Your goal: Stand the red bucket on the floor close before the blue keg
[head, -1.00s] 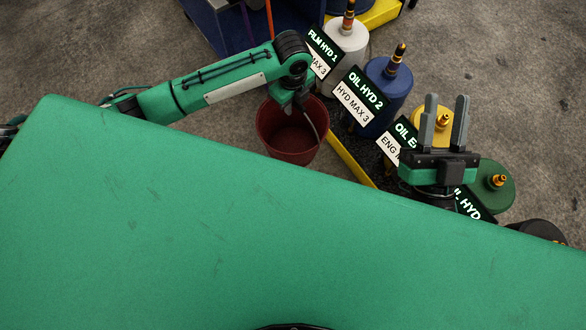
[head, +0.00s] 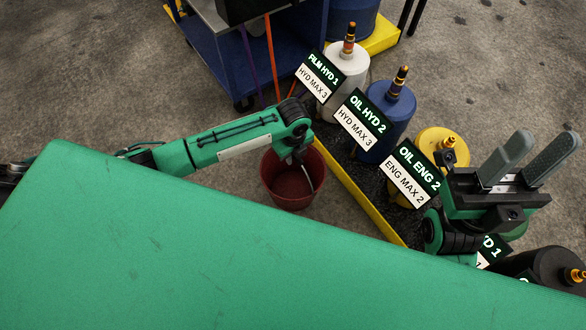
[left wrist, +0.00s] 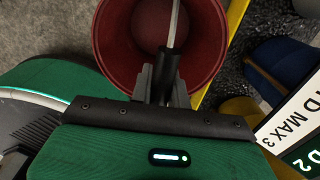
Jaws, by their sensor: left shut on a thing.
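The red bucket (head: 290,190) hangs or stands under my left gripper (head: 296,160), to the left of the yellow-edged tray. My left gripper is shut on its handle; in the left wrist view the gripper (left wrist: 162,85) grips the dark grip of the handle, and the bucket (left wrist: 118,45) opens beyond it. I cannot tell whether its base touches the floor. The blue keg (head: 388,120) stands upright on the tray, up and right of the bucket, behind the OIL HYD 2 sign (head: 362,118). My right gripper (head: 530,155) is open and empty at the right.
The tray's yellow edge (head: 360,200) runs between the bucket and the kegs. A white keg (head: 346,75), a yellow keg (head: 440,150) and a black keg (head: 545,268) stand in the row. A blue cart (head: 225,65) stands behind. Grey floor lies left of the bucket.

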